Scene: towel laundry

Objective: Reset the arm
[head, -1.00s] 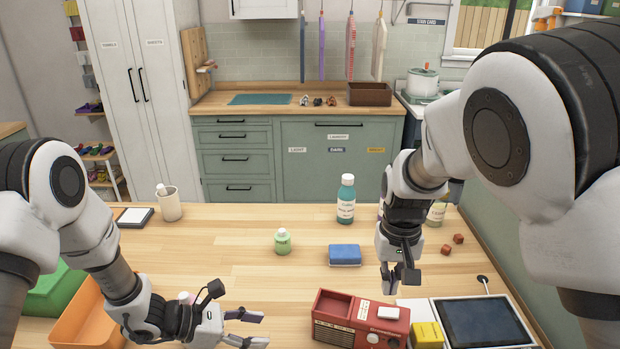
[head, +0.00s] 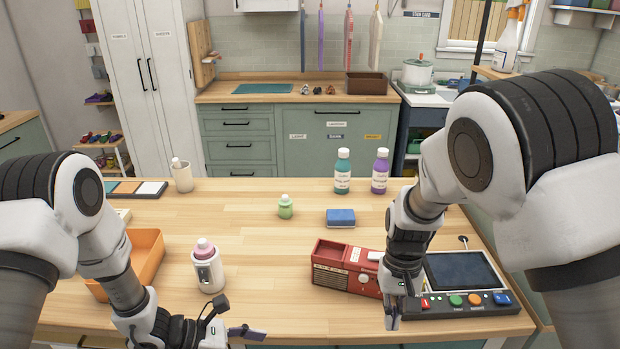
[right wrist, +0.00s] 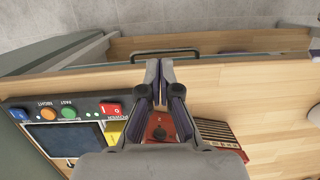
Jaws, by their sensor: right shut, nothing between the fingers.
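My right gripper (head: 392,322) is shut and empty, pointing down near the table's front edge, by the front left corner of the control panel (head: 470,312). In the right wrist view its closed fingertips (right wrist: 160,66) meet over the wooden table edge. My left gripper (head: 238,338) is at the bottom of the head view, left of centre. Its fingers look apart, with one partly cut off by the frame, and nothing shows between them.
A red radio (head: 340,270) lies just left of my right gripper. A pink-capped bottle (head: 207,268) and an orange tray (head: 150,250) stand near my left arm. A green bottle (head: 286,207) and a blue sponge (head: 340,217) are farther back. The middle of the table (head: 260,240) is clear.

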